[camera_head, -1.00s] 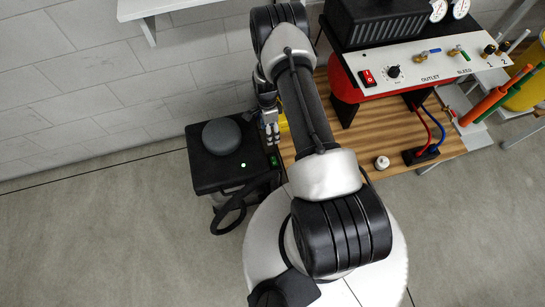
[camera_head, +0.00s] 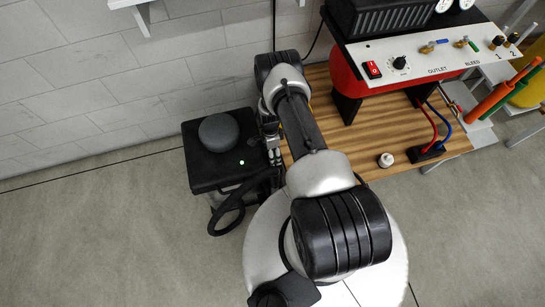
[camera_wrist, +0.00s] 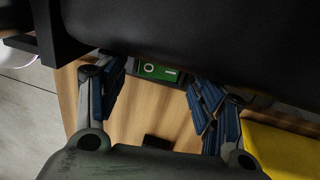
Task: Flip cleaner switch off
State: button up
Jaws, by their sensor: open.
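The cleaner (camera_head: 205,172) is a black box with a round dark grey cap and a lit green dot on top, standing left of the wooden bench. Its green switch (camera_wrist: 158,71) shows in the wrist view, marked with a circle and a bar, on the cleaner's dark side. My gripper (camera_head: 275,158) is at the cleaner's right edge and hides the switch in the head view. In the wrist view my gripper's fingers (camera_wrist: 155,85) are apart, one either side of the switch, with nothing between them. I cannot tell if they touch the cleaner.
The wooden bench (camera_head: 372,160) stands close to the right, with a control panel (camera_head: 425,55) bearing a red switch (camera_head: 373,69). A yellow object (camera_wrist: 280,150) lies near my right finger. A black hose (camera_head: 230,215) loops from the cleaner's front. The floor at left is clear.

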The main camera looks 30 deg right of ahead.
jog(key=shift+s+f, duration=0.1)
jog(key=shift+f, duration=0.65)
jog(key=shift+c, duration=0.3)
jog(key=c, duration=1)
jog(key=shift+s+a+r+t+p, duration=0.1)
jog(key=shift+s+r+t+p, duration=0.25)
jog(key=shift+p, duration=0.35)
jog(key=t+p, duration=0.1)
jog(key=p, duration=0.1)
jog(key=t+h+p, duration=0.1)
jog(key=shift+s+a+f+t+p, duration=0.1)
jog(key=shift+s+f+t+p, duration=0.05)
jog(key=shift+s+t+p, duration=0.15)
jog(key=shift+w+f+t+p, duration=0.1)
jog(key=shift+f+t+p, duration=0.05)
jog(key=shift+t+p, duration=0.35)
